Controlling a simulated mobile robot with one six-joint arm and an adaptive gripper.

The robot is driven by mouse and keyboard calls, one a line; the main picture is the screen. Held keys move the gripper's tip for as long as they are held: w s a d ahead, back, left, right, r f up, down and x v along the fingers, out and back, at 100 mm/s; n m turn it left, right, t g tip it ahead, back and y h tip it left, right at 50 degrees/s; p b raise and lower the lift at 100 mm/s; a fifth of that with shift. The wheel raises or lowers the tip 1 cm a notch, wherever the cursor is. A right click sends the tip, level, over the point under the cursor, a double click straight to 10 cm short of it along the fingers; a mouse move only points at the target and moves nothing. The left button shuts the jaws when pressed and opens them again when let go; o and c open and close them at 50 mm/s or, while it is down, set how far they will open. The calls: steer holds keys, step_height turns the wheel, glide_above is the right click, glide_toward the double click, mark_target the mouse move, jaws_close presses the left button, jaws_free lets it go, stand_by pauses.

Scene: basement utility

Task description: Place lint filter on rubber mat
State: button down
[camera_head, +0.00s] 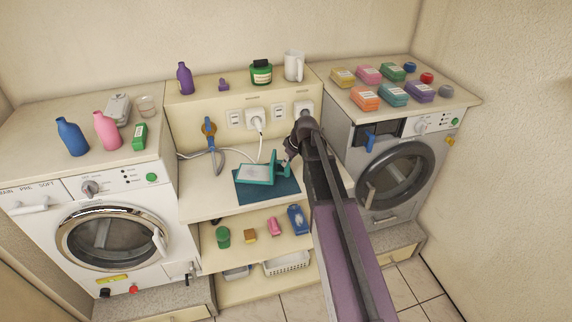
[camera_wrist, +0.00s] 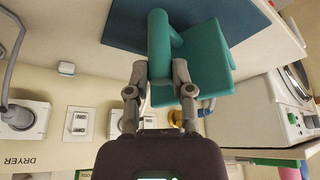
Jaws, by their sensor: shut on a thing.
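The lint filter (camera_head: 256,174) is teal with a pale flat panel and an upright teal grip at its right end. It is over the dark blue rubber mat (camera_head: 284,188) on the middle counter; I cannot tell whether it touches the mat. My gripper (camera_head: 289,161) comes in from the right and is at the filter's upright end. In the wrist view my gripper (camera_wrist: 159,74) is shut on the teal lint filter (camera_wrist: 160,45), with a finger on each side. The mat (camera_wrist: 124,20) shows behind it there.
Wall sockets (camera_head: 254,118) with a plug and white cable stand behind the mat. A blue-handled tool (camera_head: 210,135) hangs to the left. A washer (camera_head: 110,240) and a dryer (camera_head: 395,175) flank the counter. The counter left of the mat (camera_head: 205,205) is mostly clear.

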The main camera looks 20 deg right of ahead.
steer(key=shift+w, duration=0.9)
steer(key=shift+w+d+f+b, duration=0.1)
steer(key=shift+w+f+b, duration=0.1)
steer(key=shift+f+b, duration=0.45)
steer(key=shift+w+f+b, duration=0.25)
steer(key=shift+f+b, duration=0.35)
steer(key=shift+w+d+f+b, duration=0.1)
steer(key=shift+w+f+b, duration=0.1)
steer(key=shift+f+b, duration=0.45)
steer(key=c, duration=0.5)
jaws_free()
steer(key=shift+a, duration=0.1)
steer(key=shift+r, duration=0.15)
